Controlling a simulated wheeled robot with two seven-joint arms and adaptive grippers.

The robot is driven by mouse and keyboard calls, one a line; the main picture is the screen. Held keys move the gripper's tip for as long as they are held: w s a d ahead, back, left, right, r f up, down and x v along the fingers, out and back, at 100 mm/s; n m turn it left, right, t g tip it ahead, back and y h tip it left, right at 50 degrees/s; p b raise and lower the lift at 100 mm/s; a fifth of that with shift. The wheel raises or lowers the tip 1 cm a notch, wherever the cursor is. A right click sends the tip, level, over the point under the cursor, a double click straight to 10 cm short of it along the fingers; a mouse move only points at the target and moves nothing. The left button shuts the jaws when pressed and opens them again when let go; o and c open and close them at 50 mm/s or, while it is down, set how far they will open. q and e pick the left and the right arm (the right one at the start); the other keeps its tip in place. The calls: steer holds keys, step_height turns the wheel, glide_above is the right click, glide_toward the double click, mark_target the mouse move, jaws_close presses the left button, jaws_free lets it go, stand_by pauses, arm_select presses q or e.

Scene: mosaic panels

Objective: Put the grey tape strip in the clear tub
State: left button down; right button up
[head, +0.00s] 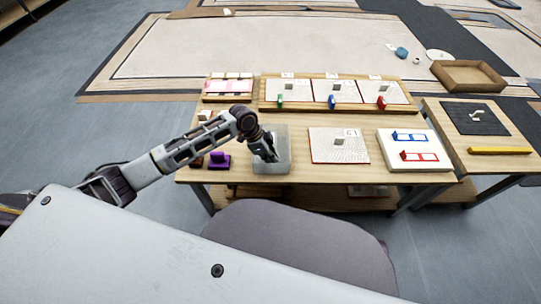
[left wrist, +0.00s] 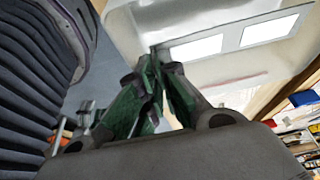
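The clear tub (head: 272,182) stands at the front left of the wooden table. My left gripper (head: 272,157) is over the tub, its fingers pointing down into it. In the left wrist view the two dark green fingers (left wrist: 163,66) come close together at their tips, and the tub's pale, shiny wall (left wrist: 125,30) is around them. I cannot tell whether anything thin is between the tips. I cannot make out the grey tape strip in either view. My right gripper is not in view.
A purple block (head: 219,160) stands just left of the tub. A speckled white panel (head: 339,146) lies to its right, then a white board (head: 414,165) with blue and red frames. A long rack (head: 338,106) with panels and coloured clips is behind. A yellow bar (head: 500,150) lies on the right table.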

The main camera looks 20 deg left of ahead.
arm_select(q)
steer(key=shift+f, duration=0.15)
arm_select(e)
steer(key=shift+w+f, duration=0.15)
arm_select(q)
steer(key=c, duration=1.9)
jaws_free()
steer(key=shift+r, duration=0.25)
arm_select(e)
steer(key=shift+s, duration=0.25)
arm_select(q)
steer(key=shift+a+r, duration=0.1)
steer(key=shift+r, duration=0.55)
steer(key=shift+s+a+r, duration=0.1)
steer(key=shift+r, duration=0.2)
steer(key=shift+p+v, duration=1.35)
steer(key=shift+v, duration=4)
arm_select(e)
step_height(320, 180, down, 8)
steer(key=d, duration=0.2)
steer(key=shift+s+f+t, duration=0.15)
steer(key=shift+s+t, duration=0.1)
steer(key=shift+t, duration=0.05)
